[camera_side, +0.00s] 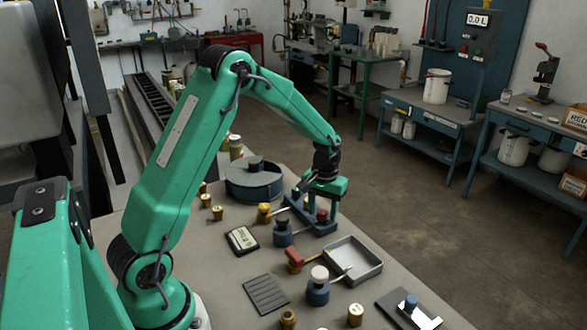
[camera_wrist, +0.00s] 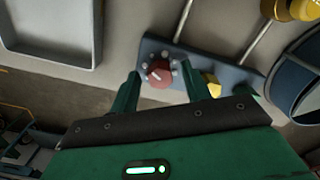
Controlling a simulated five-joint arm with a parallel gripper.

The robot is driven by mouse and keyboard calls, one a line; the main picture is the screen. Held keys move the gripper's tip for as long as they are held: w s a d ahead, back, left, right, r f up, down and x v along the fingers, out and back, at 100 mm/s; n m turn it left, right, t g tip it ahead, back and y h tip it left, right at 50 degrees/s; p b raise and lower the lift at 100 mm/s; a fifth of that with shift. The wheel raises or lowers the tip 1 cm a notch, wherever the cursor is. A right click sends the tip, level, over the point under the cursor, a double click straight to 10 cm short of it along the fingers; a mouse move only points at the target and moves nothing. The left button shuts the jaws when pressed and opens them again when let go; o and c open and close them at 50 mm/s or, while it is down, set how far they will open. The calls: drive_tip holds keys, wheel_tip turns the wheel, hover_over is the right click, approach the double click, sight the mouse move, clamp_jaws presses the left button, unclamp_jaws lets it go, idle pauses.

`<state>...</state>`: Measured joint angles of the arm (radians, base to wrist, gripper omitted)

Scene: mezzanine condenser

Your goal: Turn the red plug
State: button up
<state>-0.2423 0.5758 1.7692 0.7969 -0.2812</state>
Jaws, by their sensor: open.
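The red plug (camera_wrist: 159,74) is a round red knob with a pale mark on its face, ringed by several small grey studs, on a blue-grey plate (camera_wrist: 232,74). In the side view the red plug (camera_side: 322,215) stands on the plate just under my gripper (camera_side: 326,203). In the wrist view my gripper (camera_wrist: 160,78) is open, with one green finger on each side of the plug. A gap shows between the plug and each finger in that view. I cannot tell how far down the fingers reach beside it.
A yellow piece (camera_wrist: 211,84) sits on the same plate, close to one finger. A shallow grey tray (camera_side: 361,272) lies in front. A dark round drum (camera_side: 251,187) stands behind to the left. Several small knobs and rods crowd nearby.

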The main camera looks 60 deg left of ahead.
drive_tip(key=c, duration=1)
drive_tip(key=shift+m, duration=0.3)
drive_tip(key=m, duration=1.1)
idle(0.4)
drive_tip(key=o, duration=1)
